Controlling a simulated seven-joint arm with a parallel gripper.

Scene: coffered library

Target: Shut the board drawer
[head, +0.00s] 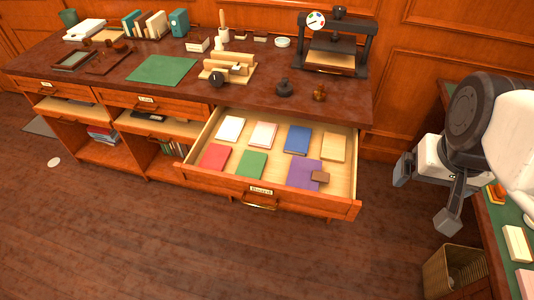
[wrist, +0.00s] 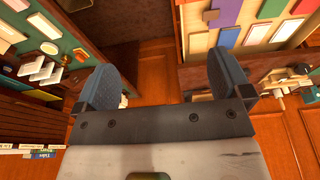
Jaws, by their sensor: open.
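The board drawer (head: 232,185) is pulled well out from the right part of the long wooden desk. Its front has a label and a brass handle (head: 260,202). Inside lie several flat boards or books, among them red, green, blue and purple ones, and a small brown block on the purple one. My gripper (head: 422,201) is to the right of the drawer, apart from it, with empty space between its fingers. In the wrist view the two fingers (wrist: 167,84) are spread and hold nothing. The open drawer (wrist: 290,33) shows there at the upper right.
The desk top (head: 120,92) carries a green mat, books, a wooden device and a black press (head: 333,45). A second table with a green top (head: 497,228) stands at the right, with a bin (head: 452,270) below. The floor in front of the drawer is clear.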

